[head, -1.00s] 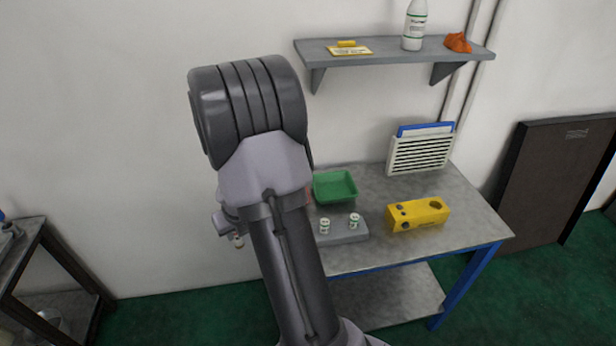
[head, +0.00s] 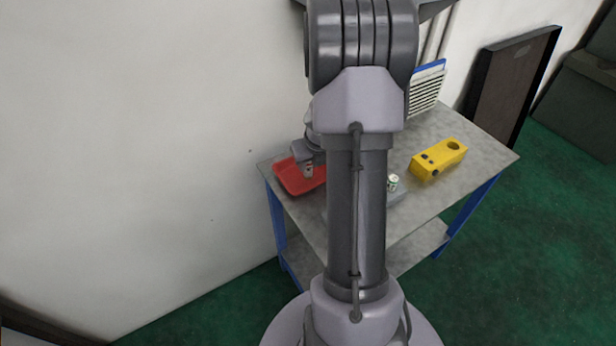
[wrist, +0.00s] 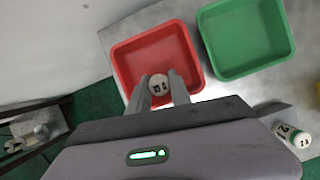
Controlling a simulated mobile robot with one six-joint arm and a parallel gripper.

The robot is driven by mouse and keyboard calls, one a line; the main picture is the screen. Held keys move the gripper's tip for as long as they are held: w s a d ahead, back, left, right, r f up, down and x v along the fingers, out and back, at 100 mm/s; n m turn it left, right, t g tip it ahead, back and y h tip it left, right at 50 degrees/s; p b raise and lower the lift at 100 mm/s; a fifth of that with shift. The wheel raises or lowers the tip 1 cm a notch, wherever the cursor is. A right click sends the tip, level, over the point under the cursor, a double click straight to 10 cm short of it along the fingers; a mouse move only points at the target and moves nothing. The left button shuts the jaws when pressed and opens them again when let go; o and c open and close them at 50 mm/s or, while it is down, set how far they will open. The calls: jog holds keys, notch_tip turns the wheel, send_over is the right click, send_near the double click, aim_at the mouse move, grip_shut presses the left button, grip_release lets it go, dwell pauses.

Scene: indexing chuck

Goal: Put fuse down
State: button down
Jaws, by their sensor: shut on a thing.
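My gripper (wrist: 158,90) is shut on a fuse (wrist: 158,84), a pale cylinder with dark marks on its end, held between the two fingers. In the wrist view the fuse shows over the near part of the red tray (wrist: 125,62). In the head view the fuse (head: 308,171) hangs below my gripper at the red tray (head: 285,182), at the table's left end. I cannot tell whether it touches the tray floor. The green tray (wrist: 246,42) is right of the red one and hidden behind my arm in the head view.
A grey block (head: 397,196) with a white-and-green fuse (head: 393,183) is partly behind my arm; a fuse also shows in the wrist view (wrist: 291,135). A yellow block (head: 438,160) with holes stands on the table (head: 480,160). A vented panel (head: 426,92) stands behind.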

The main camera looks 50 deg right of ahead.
notch_tip(320, 180, down, 3)
jog(key=shift+r+b, duration=0.1)
jog(key=shift+b, duration=0.65)
jog(key=shift+r, duration=0.2)
jog(key=shift+f, duration=0.1)
jog(key=c, duration=1.2)
grip_release()
